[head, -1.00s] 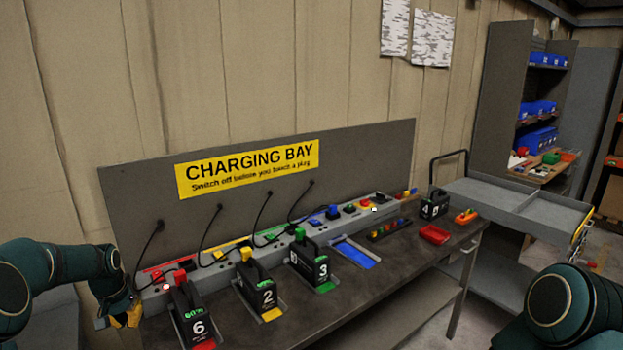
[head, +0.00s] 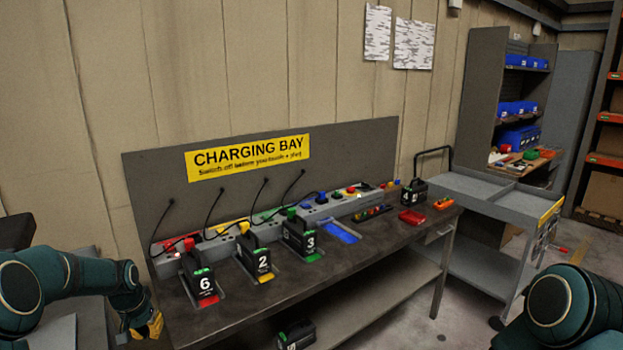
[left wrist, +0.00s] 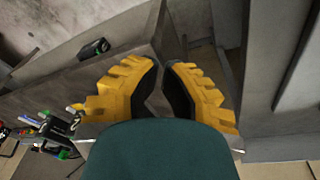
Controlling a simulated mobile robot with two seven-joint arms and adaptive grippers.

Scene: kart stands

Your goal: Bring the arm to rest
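My left arm comes in at the lower left of the head view. Its gripper (head: 152,328), with yellow fingers, hangs low beside the left end of the charging bench (head: 330,262). In the left wrist view the two fingers (left wrist: 162,75) stand with a narrow gap between them and nothing held. My right arm (head: 570,310) shows at the lower right of the head view; its gripper is out of the picture.
Battery packs 6 (head: 200,282), 2 (head: 259,258) and 3 (head: 301,240) stand in bench slots. Another black pack (head: 414,193) stands at the bench's right end. One more (head: 296,335) is on the lower shelf. A grey cart (head: 490,205) stands right of the bench.

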